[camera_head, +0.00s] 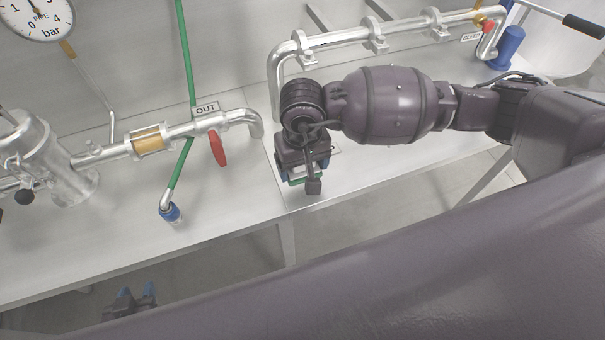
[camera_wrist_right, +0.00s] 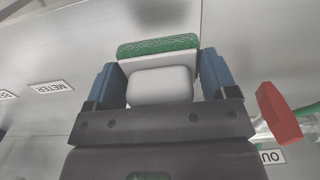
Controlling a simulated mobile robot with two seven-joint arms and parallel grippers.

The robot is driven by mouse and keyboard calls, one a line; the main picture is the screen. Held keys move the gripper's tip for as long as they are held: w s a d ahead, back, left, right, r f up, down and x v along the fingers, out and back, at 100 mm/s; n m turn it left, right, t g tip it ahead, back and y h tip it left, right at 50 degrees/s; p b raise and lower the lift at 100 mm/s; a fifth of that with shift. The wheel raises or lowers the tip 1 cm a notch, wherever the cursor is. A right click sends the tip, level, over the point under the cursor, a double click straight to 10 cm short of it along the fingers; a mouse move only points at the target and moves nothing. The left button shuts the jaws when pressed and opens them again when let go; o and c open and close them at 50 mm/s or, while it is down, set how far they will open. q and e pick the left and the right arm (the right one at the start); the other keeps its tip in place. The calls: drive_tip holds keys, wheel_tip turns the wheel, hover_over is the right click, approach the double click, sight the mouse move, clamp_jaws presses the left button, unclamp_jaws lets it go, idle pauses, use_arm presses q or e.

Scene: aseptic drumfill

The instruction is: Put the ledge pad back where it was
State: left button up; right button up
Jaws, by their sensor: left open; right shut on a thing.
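The ledge pad is a white holder with a green scrubbing face; in the right wrist view the pad (camera_wrist_right: 158,62) sits between the two blue fingers of my right gripper (camera_wrist_right: 158,85). In the head view my right gripper (camera_head: 303,172) is over the front part of the steel ledge, right of the OUT pipe, and only a green and white edge of the pad (camera_head: 300,181) shows below it. Whether the pad touches the ledge I cannot tell. My left gripper (camera_head: 136,292) is open and empty, low in front of the ledge at the lower left.
The steel ledge (camera_head: 100,247) carries an outlet pipe with a red handle (camera_head: 218,149) and an OUT label (camera_head: 206,108). A green hose with a blue end (camera_head: 170,212) lies left of it. A bent pipe (camera_head: 276,85) stands behind my right gripper. A METER label (camera_wrist_right: 50,87) shows in the wrist view.

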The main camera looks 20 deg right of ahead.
sight(302, 186)
drive_tip(key=shift+f, duration=2.25)
drive_tip(key=shift+f, duration=0.15)
drive_tip(key=o, duration=0.8)
wheel_tip(302, 186, up, 12)
drive_tip(key=shift+r+b, duration=0.2)
drive_tip(key=shift+b, duration=0.1)
